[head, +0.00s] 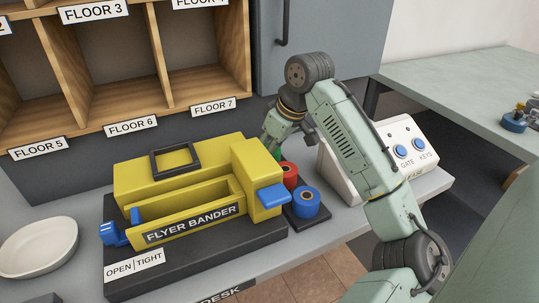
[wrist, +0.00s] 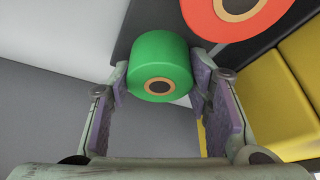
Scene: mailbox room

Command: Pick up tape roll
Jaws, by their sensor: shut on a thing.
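A green tape roll (wrist: 160,50) sits between the two fingers of my gripper (wrist: 161,82) in the wrist view, and the gripper is shut on it. In the head view only a sliver of the green roll (head: 277,155) shows under my gripper (head: 272,145), behind the red roll. A red tape roll (head: 289,174) and a blue tape roll (head: 307,202) stand on a dark holder (head: 305,222) right of the flyer bander. The red roll also fills the top right of the wrist view (wrist: 236,22). I cannot tell whether the green roll is clear of its holder.
The yellow flyer bander (head: 170,180) is close on the left of the rolls. A white button box (head: 395,150) stands on the right. Floor cubbies (head: 130,126) rise behind. A white bowl (head: 40,247) lies at the far left of the desk.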

